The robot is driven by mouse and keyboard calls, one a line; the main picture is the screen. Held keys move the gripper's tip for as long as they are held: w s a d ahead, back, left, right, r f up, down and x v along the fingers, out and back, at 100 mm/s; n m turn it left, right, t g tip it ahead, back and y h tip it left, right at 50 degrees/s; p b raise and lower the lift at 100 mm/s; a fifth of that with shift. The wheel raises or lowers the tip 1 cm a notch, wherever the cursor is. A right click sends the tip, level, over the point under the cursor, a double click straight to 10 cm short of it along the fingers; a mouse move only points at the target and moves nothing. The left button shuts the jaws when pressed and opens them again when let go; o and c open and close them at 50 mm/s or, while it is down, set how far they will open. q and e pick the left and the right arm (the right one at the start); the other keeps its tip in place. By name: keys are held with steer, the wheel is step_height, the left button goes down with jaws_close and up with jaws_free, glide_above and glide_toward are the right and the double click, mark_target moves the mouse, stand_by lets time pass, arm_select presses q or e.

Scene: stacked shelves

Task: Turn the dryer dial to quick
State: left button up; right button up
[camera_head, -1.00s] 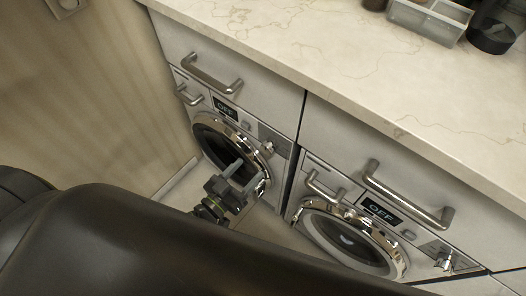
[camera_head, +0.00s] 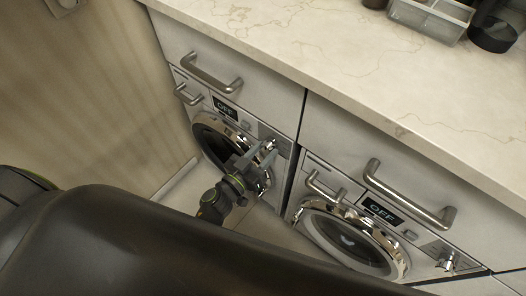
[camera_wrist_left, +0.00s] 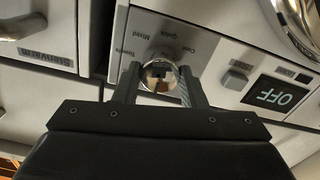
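The left machine (camera_head: 262,112) has a display (camera_head: 225,108) reading OFF; I take it as the dryer. Its round, shiny dial (camera_wrist_left: 160,70) shows in the left wrist view, upside down, with several labels around it, including Quick and Mixed. In the head view the dial is largely hidden behind the fingers. My left gripper (camera_head: 262,155) is at the front of this machine. In the left wrist view its two fingers (camera_wrist_left: 159,85) are apart, one on each side of the dial. I cannot tell whether they touch it. My right gripper is not in view.
A second machine (camera_head: 330,178) with its own OFF display and dial (camera_head: 447,262) stands to the right. Drawer handles (camera_head: 212,78) stick out above the machines, under a pale countertop (camera_head: 330,50). A wooden wall (camera_head: 90,100) is on the left.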

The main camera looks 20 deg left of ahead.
arm_select(q)
steer(key=c, duration=0.4)
